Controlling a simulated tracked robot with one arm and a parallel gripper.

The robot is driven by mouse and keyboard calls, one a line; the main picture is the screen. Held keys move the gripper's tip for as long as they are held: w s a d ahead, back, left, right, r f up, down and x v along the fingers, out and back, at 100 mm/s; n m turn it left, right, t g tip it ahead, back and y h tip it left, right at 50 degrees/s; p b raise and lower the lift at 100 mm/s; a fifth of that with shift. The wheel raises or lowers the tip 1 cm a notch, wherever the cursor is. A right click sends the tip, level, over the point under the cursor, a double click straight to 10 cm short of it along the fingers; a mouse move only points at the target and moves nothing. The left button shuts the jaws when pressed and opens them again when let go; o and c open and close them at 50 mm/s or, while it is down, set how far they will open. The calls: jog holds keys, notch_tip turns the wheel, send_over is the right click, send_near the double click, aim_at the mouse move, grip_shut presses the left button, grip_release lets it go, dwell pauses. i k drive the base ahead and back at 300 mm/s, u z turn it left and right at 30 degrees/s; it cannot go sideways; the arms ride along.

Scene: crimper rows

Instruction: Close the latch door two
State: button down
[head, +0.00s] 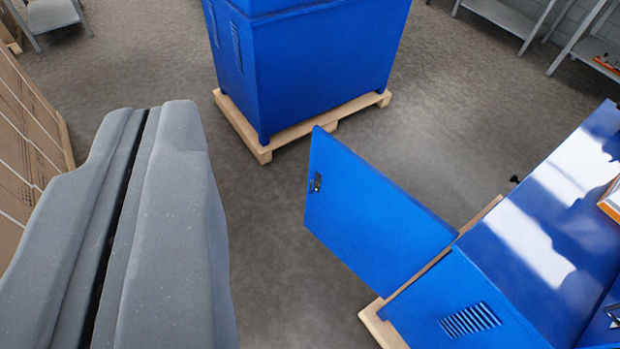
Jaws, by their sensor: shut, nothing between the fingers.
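A blue door (370,215) stands swung open from a blue machine cabinet (525,240) at the lower right. A small dark latch (315,183) sits near the door's free left edge. The door's hinge side meets the cabinet at its right end. My gripper (140,125) fills the left of the view as two large grey fingers side by side. They are shut with only a thin dark gap line and hold nothing. The gripper appears left of the door with floor showing between them. I cannot tell the distance in depth.
Another blue machine (310,60) stands on a wooden pallet (300,130) behind the door. Cardboard boxes (25,130) stand at the left edge. Grey shelves (510,20) are at the upper right. Bare floor (265,220) lies between gripper and door.

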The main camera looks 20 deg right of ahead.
aim_at(385, 235)
jog(key=z, duration=0.1)
jog(key=i, duration=0.95)
jog(key=u, duration=0.1)
